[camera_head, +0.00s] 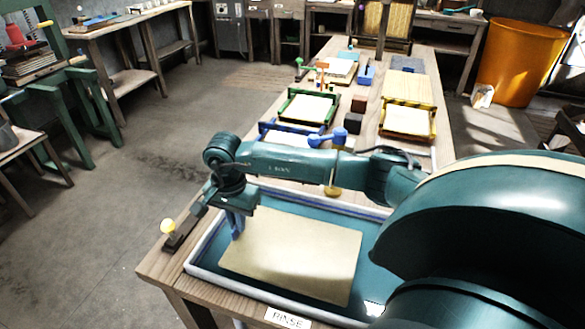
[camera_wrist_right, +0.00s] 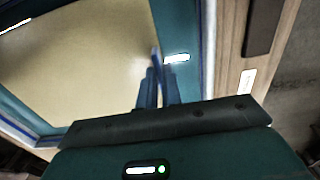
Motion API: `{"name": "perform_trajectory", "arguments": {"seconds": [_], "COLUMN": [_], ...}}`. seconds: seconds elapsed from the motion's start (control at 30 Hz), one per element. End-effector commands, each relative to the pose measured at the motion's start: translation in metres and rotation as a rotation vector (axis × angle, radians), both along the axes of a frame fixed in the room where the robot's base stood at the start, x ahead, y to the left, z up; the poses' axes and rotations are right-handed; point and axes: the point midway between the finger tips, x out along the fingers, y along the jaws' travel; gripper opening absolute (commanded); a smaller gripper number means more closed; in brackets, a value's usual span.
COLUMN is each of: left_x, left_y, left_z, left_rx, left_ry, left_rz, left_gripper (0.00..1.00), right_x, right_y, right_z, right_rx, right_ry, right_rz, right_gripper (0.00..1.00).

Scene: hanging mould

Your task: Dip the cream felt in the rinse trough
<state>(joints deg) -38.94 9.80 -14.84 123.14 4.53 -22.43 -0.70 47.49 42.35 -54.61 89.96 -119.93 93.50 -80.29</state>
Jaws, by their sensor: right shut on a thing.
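The cream felt (camera_head: 297,256) is a flat, pale tan sheet, spread inside the outline of the rinse trough (camera_head: 205,245). I cannot tell whether it touches the water. The trough has a pale rim, a teal inside and a RINSE label (camera_head: 288,317) at its front. My right gripper (camera_head: 237,232) points down at the felt's left edge and is shut on it. In the right wrist view the felt (camera_wrist_right: 80,55) fills the left side, and the blue fingers (camera_wrist_right: 156,72) meet at its edge. My left gripper is not in view.
Behind the trough, a green-framed mould (camera_head: 306,107) and a yellow-framed mould (camera_head: 408,120) sit on the long wooden table. Dark blocks lie between them. An orange bin (camera_head: 520,65) stands at right.

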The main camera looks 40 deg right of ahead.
Motion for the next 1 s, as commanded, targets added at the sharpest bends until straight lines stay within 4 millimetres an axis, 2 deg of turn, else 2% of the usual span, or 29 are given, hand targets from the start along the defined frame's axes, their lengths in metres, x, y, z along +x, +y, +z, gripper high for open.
{"name": "perform_trajectory", "arguments": {"seconds": [0.03, 0.4, 0.63, 1.0], "left_x": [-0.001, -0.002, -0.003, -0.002], "left_y": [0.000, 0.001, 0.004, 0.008], "left_z": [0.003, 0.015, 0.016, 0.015], "left_rx": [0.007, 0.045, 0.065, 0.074], "left_ry": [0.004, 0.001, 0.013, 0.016], "left_rz": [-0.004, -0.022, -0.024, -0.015], "left_gripper": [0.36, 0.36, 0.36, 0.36], "right_x": [0.000, 0.000, 0.000, 0.000], "right_y": [0.000, -0.001, 0.000, 0.000], "right_z": [0.007, 0.037, 0.055, 0.060], "right_rx": [-0.001, -0.002, -0.001, -0.001], "right_ry": [0.000, -0.001, 0.000, 0.000], "right_rz": [0.000, 0.000, -0.001, 0.000], "right_gripper": [0.00, 0.00, 0.00, 0.00]}}
